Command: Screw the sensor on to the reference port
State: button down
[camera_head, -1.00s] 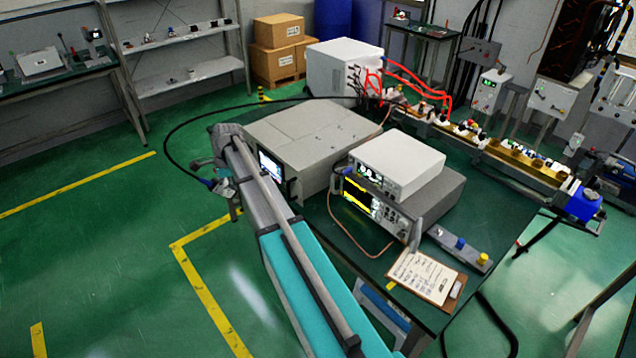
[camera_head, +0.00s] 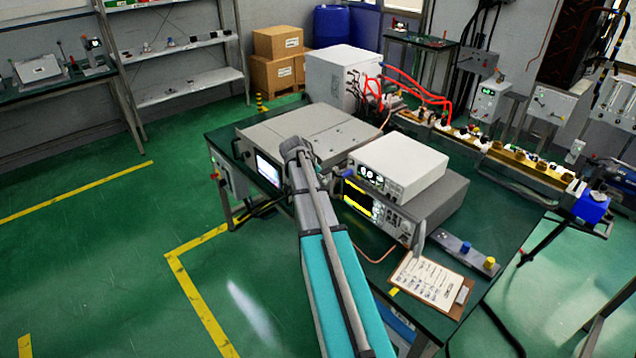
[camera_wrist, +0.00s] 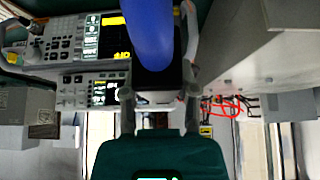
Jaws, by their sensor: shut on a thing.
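The sensor appears as a blue body (camera_wrist: 150,35) with a dark block below it, between the fingers of my gripper (camera_wrist: 161,98) in the wrist view. My gripper is shut on it. In the head view my arm's end is beside the instruments, and the fingers and held sensor are hidden there. A white instrument (camera_head: 395,162) with a small display sits on a wider grey instrument (camera_head: 440,200) with a yellow-lit screen. Their lit fronts (camera_wrist: 90,45) show behind the sensor in the wrist view. I cannot make out the reference port.
A large grey unit (camera_head: 305,130) with a screen stands left of the stack. A clipboard (camera_head: 430,280) and a grey bar with blue and yellow knobs (camera_head: 465,252) lie in front. Open floor lies left.

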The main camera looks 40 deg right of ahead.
aim_at(334, 169)
jog(key=shift+d, duration=0.35)
dwell(0.3)
jog(key=shift+w+d, duration=0.2)
jog(key=shift+d, duration=2.45)
jog(key=shift+d+r, duration=0.1)
jog(key=shift+d, duration=0.45)
dwell(0.7)
jog(key=shift+c, duration=1.5)
grip_release()
jog(key=shift+a, duration=0.1)
